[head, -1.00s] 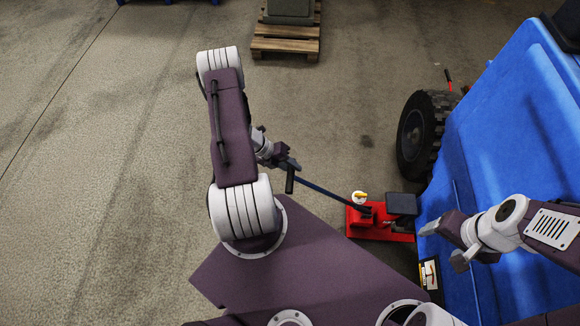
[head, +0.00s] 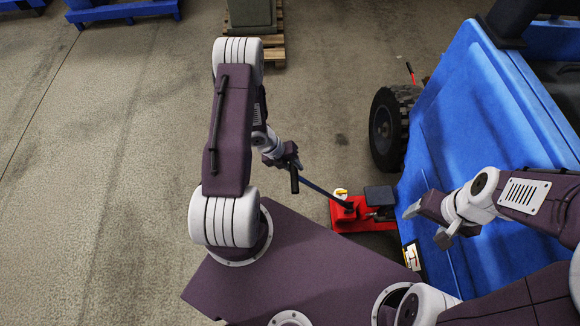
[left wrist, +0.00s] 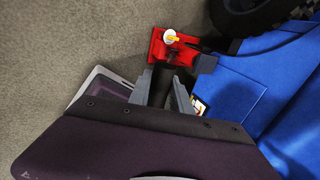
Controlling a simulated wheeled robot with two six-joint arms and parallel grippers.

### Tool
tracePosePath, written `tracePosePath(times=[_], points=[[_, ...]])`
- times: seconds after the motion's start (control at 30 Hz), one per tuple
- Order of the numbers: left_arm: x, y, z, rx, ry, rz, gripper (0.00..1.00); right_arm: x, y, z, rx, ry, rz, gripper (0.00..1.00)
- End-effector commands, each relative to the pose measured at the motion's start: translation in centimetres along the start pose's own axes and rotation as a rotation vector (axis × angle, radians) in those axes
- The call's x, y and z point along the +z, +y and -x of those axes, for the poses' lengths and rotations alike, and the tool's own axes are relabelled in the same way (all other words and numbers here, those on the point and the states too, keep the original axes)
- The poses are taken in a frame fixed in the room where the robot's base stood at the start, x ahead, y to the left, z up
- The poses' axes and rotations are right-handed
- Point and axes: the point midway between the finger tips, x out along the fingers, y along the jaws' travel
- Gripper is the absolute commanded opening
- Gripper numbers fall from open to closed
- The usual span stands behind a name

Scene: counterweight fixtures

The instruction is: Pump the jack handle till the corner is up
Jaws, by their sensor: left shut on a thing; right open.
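A red floor jack (head: 352,217) stands on the concrete beside the blue vehicle (head: 490,130). Its dark flat pad (head: 380,196) is next to the vehicle's lower edge; I cannot tell whether they touch. A long dark handle (head: 322,192) slopes up from the jack to the left. My left gripper (head: 292,167) is shut on the handle near its black grip end. In the left wrist view the gripper (left wrist: 162,92) closes around the dark handle, with the red jack (left wrist: 172,50) beyond. My right gripper (head: 424,222) is open and empty, close to the vehicle's side.
A black tyre (head: 392,127) of the vehicle stands behind the jack. A yellow and white round piece (head: 341,194) sits on the jack. A wooden pallet (head: 272,48) with a grey-green block is at the back. Blue stands (head: 120,12) are at back left. The left floor is clear.

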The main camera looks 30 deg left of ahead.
Motion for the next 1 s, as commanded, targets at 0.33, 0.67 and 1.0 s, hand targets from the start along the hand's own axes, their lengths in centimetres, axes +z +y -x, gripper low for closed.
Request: tracePosePath(times=[0.33,0.67,1.0], points=[[0.4,6.8,-2.2,-0.132,-0.01,0.007,0.0,0.4,0.1,-3.5,0.0,0.0,0.0,0.71],[0.3,11.1,-3.2,-0.235,-0.007,0.001,0.0,0.6,0.1,-5.8,0.0,0.0,0.0,0.71],[0.3,9.7,-2.0,-0.219,-0.005,-0.003,0.0,0.4,0.1,-4.1,0.0,0.0,0.0,0.71]])
